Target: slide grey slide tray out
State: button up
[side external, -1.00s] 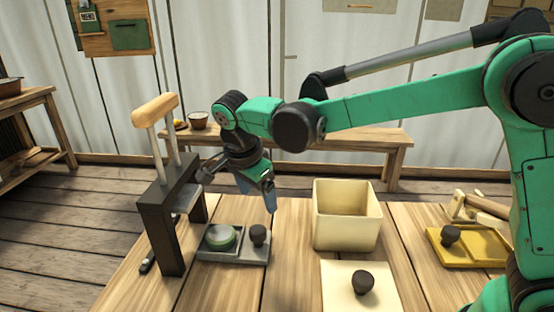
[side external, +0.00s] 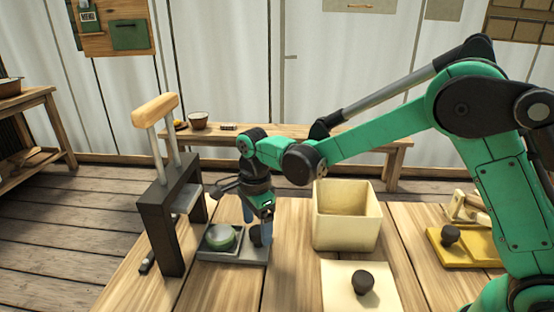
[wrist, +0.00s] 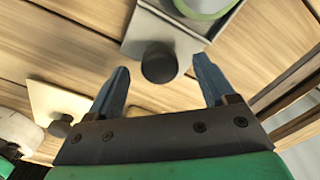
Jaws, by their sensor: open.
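The grey slide tray (side external: 232,257) lies on the table beside the black press frame (side external: 172,235). It carries a round green piece (side external: 221,237) at its left part and a dark knob (side external: 256,236) at its right end. In the wrist view the tray (wrist: 183,27) runs up and away, with the knob (wrist: 160,64) at its near end. My gripper (side external: 258,226) is open and low over the knob. Its blue fingers stand on either side of the knob in the wrist view (wrist: 160,85), with a gap on both sides. The fingers partly hide the knob in the side view.
A cream open box (side external: 346,230) stands right of the tray. A cream board (side external: 340,288) with a dark knob lies in front of it. A yellow tray (side external: 468,250) with a dark knob is at the right. Bare tabletop lies between the grey tray and the box.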

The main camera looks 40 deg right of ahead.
jog(key=shift+f, duration=0.5)
grip_shut()
jog(key=shift+s+d, duration=1.3)
grip_release()
jog(key=shift+r, duration=2.85)
